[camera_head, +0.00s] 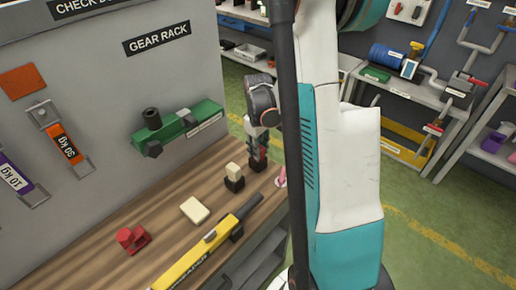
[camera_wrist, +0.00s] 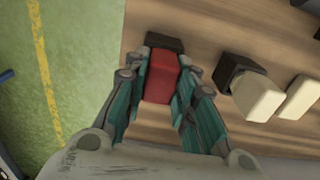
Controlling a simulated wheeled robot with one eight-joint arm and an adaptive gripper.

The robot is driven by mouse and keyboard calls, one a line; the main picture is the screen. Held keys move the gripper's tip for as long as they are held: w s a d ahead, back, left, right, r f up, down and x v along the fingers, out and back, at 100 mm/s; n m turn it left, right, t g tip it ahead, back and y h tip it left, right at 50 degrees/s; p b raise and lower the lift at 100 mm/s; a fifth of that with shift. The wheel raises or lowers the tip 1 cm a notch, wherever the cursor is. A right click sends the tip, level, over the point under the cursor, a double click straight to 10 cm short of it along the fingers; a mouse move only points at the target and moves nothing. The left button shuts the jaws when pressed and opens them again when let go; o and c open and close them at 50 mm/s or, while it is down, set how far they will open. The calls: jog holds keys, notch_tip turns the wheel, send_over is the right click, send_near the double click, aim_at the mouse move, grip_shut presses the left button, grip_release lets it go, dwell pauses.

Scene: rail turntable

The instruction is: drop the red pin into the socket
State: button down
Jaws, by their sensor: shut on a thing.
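The red pin (camera_wrist: 160,78) is a red block between the two fingers of my gripper (camera_wrist: 162,98) in the wrist view. My gripper is shut on it. In the head view my gripper (camera_head: 257,145) points down at the far end of the bench, and only a little red shows between its fingers. A black socket (camera_wrist: 164,42) lies right at the pin's far end in the wrist view, and it shows under my gripper in the head view (camera_head: 258,165). I cannot tell how far the pin's lower end sits in it.
A second black socket (camera_head: 235,184) holds a cream pin (camera_head: 233,169) beside my gripper. A flat cream block (camera_head: 195,209), a red part (camera_head: 132,239) and a yellow bar tool (camera_head: 205,248) lie on the wooden bench (camera_head: 85,258). A grey panel (camera_head: 100,100) stands behind.

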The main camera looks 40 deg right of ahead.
jog(key=shift+r+p, duration=0.45)
jog(key=shift+r, duration=0.3)
dwell(0.6)
jog(key=shift+r+p, duration=1.9)
jog(key=shift+r, duration=1.05)
jog(key=shift+r+p, duration=1.6)
jog(key=shift+r, duration=0.9)
